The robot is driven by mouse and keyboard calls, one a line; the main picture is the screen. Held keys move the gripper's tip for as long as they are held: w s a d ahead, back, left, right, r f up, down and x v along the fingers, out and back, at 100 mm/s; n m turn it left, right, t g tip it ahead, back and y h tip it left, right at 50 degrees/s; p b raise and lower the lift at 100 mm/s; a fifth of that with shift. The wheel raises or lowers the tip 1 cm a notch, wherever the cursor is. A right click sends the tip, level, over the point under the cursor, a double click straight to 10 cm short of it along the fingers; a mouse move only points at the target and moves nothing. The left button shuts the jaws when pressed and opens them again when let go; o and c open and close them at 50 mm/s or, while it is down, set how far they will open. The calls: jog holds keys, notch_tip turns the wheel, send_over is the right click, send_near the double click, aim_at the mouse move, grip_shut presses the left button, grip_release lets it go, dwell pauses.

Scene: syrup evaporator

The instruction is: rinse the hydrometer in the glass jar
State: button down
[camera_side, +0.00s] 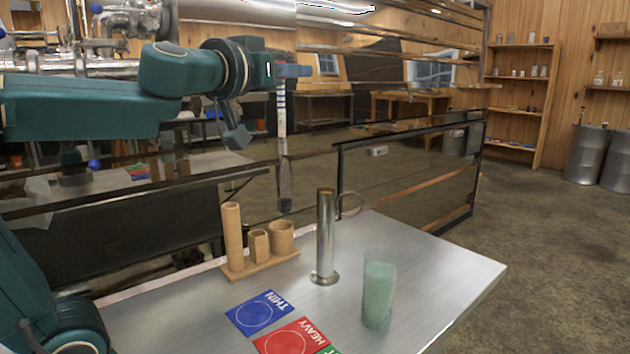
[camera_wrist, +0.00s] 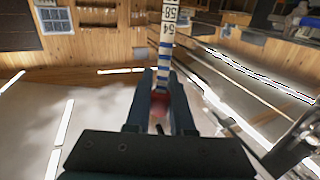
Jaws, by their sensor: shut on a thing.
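My gripper (camera_side: 292,71) is shut on the hydrometer (camera_side: 285,183), which hangs upright in the air above the table, behind and left of the metal cylinder as pictured. The hydrometer has a thin, banded, numbered stem and a longer dark lower body. In the wrist view its numbered stem (camera_wrist: 168,28) rises from between the fingers of my gripper (camera_wrist: 160,90). The glass jar (camera_side: 378,292), filled with something pale green, stands upright at the table's right front, apart from the hydrometer.
A tall metal cylinder (camera_side: 326,240) with a ring handle stands mid-table. A wooden holder (camera_side: 262,266) with several cups is left of it. Blue THIN (camera_side: 259,312) and red HEAVY (camera_side: 291,337) cards lie flat in front. The table's right side (camera_side: 455,268) is clear.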

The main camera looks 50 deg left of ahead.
jog(key=w+d+f+m+t+h, duration=0.1)
jog(key=w+d+f+m+h, duration=0.15)
jog(key=w+d, duration=0.4)
jog(key=w+d+f+m+h, duration=0.2)
jog(key=w+d+h, duration=0.25)
jog(key=w, duration=0.25)
jog(key=shift+n+y, duration=0.25)
jog(key=shift+y, duration=0.25)
jog(key=shift+f, duration=9.05)
jog(key=shift+r, duration=0.1)
jog(key=shift+r, duration=0.3)
jog(key=shift+f, duration=0.35)
